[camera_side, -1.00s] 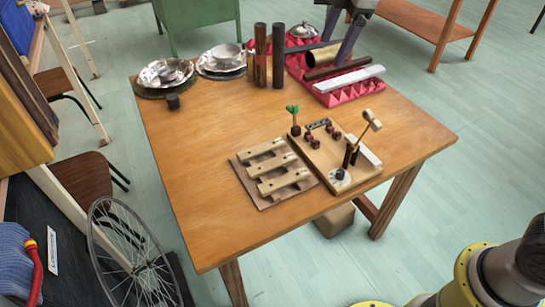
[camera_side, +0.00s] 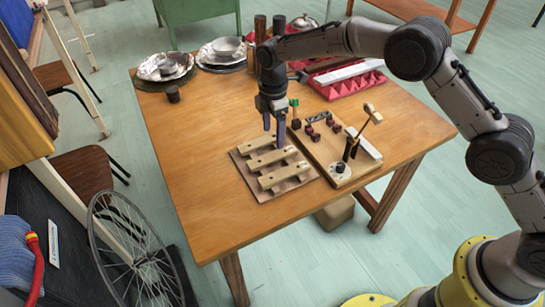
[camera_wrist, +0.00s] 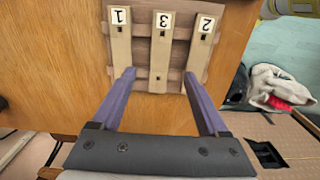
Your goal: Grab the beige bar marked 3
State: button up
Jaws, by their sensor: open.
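The beige bar marked 3 (camera_wrist: 162,48) lies in the middle of three similar bars on a wooden rack (camera_wrist: 183,33). It also shows as the middle bar in the side view (camera_side: 271,159). The bar marked 1 (camera_wrist: 121,45) is to its left and the bar marked 2 (camera_wrist: 201,50) to its right in the wrist view. My gripper (camera_side: 273,128) is open and points down over the rack. In the wrist view my gripper (camera_wrist: 160,74) has its purple fingers on either side of bar 3's near end, apart from it, with nothing held.
A board with dark blocks (camera_side: 338,172) and an upright mallet (camera_side: 372,114) stands right of the rack. The table's left part is clear.

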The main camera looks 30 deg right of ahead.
aim_at(273, 156)
jog(key=shift+a+f, duration=0.1)
jog(key=shift+f, duration=3.9)
jog(key=shift+c, duration=0.4)
grip_shut()
